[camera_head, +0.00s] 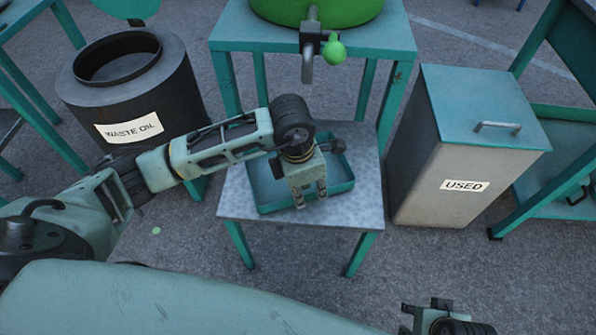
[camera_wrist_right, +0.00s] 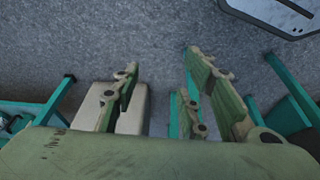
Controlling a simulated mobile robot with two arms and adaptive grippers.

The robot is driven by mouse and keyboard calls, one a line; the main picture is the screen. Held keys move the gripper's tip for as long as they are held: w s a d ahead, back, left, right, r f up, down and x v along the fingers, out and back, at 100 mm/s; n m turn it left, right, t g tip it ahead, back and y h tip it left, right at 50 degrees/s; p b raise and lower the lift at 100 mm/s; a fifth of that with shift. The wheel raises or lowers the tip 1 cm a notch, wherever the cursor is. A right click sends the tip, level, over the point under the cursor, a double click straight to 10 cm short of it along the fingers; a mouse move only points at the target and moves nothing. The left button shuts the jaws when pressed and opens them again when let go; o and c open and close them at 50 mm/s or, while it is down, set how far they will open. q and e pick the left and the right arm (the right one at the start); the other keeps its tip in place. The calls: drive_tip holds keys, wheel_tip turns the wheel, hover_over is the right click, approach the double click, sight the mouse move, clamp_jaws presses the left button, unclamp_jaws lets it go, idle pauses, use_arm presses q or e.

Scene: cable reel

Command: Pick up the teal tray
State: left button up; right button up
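The teal tray (camera_head: 339,188) is a shallow rectangular tray on a small grey-topped table (camera_head: 370,204) with teal legs, in the middle of the head view. My left gripper (camera_head: 311,197) reaches in from the left and points down over the tray. Whether the fingertips touch the tray I cannot tell. My right gripper (camera_head: 450,322) is at the bottom edge of the head view, far from the tray. In the right wrist view its fingers (camera_wrist_right: 160,90) are spread apart with nothing between them.
A green drum (camera_head: 320,10) with a tap (camera_head: 333,48) stands on a taller teal stand behind the tray. A dark "WASTE OIL" bin (camera_head: 140,90) stands left, a lidded "USED" bin (camera_head: 430,150) right. Bare floor lies in front of the table.

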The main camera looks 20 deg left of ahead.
use_arm(q)
drive_tip(key=shift+w+f, duration=0.2)
drive_tip(key=shift+f, duration=1.25)
use_arm(e)
drive_tip(key=shift+v, duration=1.05)
use_arm(q)
drive_tip(key=shift+c, duration=0.5)
use_arm(e)
drive_tip(key=shift+w, duration=0.15)
use_arm(q)
clamp_jaws()
use_arm(e)
drive_tip(key=shift+d, duration=0.1)
